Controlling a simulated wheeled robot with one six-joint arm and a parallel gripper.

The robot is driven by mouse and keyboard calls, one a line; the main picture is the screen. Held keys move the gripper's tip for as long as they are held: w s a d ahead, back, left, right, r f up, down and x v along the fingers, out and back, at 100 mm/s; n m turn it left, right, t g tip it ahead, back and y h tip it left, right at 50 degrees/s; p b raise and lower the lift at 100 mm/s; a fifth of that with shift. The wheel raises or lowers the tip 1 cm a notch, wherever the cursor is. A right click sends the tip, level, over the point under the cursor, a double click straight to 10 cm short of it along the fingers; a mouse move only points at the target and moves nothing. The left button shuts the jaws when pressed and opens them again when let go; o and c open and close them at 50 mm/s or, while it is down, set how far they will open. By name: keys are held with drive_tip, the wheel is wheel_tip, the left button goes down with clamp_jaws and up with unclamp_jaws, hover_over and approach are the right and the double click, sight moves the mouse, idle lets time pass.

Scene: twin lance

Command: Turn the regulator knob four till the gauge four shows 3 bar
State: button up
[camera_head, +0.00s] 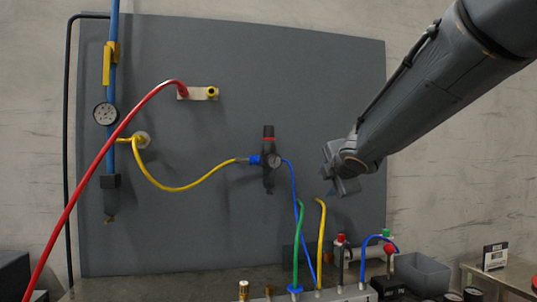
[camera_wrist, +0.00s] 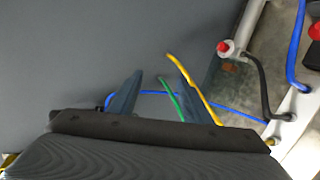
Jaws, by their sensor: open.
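A dark regulator (camera_head: 268,178) hangs upright on the grey panel. The gauge reading is too small to make out, and no number four is legible. My gripper (camera_head: 332,186) is right of the regulator and a little lower, apart from it. In the wrist view my gripper (camera_wrist: 158,84) has its two fingers spread, with hoses visible beyond them. The regulator cannot be made out in the wrist view.
A yellow hose (camera_head: 185,189) and a blue hose (camera_head: 293,190) join the regulator. Free green (camera_head: 300,235) and yellow (camera_head: 321,235) hoses rise below my gripper. A larger gauge (camera_head: 105,114) and red hose (camera_head: 100,155) are at left. A grey bin (camera_head: 424,273) stands lower right.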

drive_tip(key=w+a+r+n+t+y+b, duration=0.2)
drive_tip(key=w+a+r+n+y+b, duration=0.15)
drive_tip(key=a+r+n+b, duration=0.55)
drive_tip(key=n+y+b, duration=0.4)
drive_tip(key=n, duration=0.7)
approach(271, 128)
drive_tip(key=x, duration=0.4)
drive_tip(key=shift+h, duration=0.25)
drive_tip(key=shift+p+x, duration=0.5)
drive_tip(key=shift+x, duration=3.3)
drive_tip(key=shift+s, duration=0.1)
drive_tip(key=shift+c, duration=0.4)
